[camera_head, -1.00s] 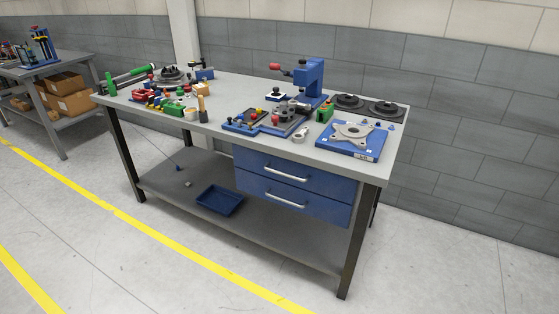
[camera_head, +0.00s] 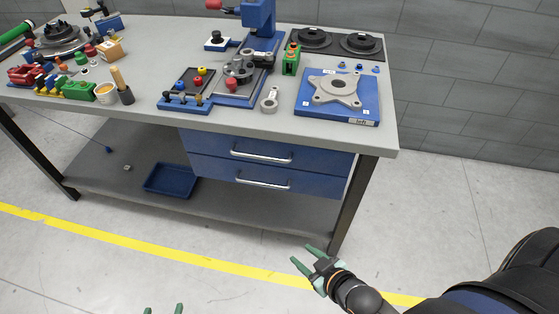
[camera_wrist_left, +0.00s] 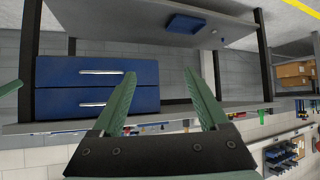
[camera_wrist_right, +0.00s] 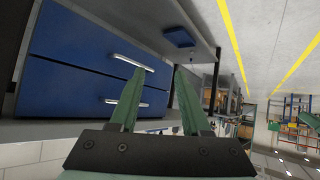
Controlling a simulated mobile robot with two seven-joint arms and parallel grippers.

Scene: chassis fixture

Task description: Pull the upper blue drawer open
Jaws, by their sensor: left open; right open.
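The upper blue drawer (camera_head: 330,162) is under the workbench top, its front flush and apparently closed. Its silver handle (camera_head: 261,155) runs across the front. The wrist views are upside down, so this drawer is the lower one in the left wrist view (camera_wrist_left: 60,102) and in the right wrist view (camera_wrist_right: 60,92). My left gripper (camera_head: 164,311) is open and empty at the bottom edge of the head view, in front of the bench. My right gripper (camera_head: 302,254) is open and empty, in front of and below the drawers, apart from both handles.
The lower blue drawer (camera_head: 210,170) has a similar handle and is closed. A blue tray (camera_head: 171,181) sits on the lower shelf. The bench top (camera_head: 150,60) holds a blue plate with a metal part (camera_head: 337,91), a blue press (camera_head: 262,20) and several tools. The floor in front is clear.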

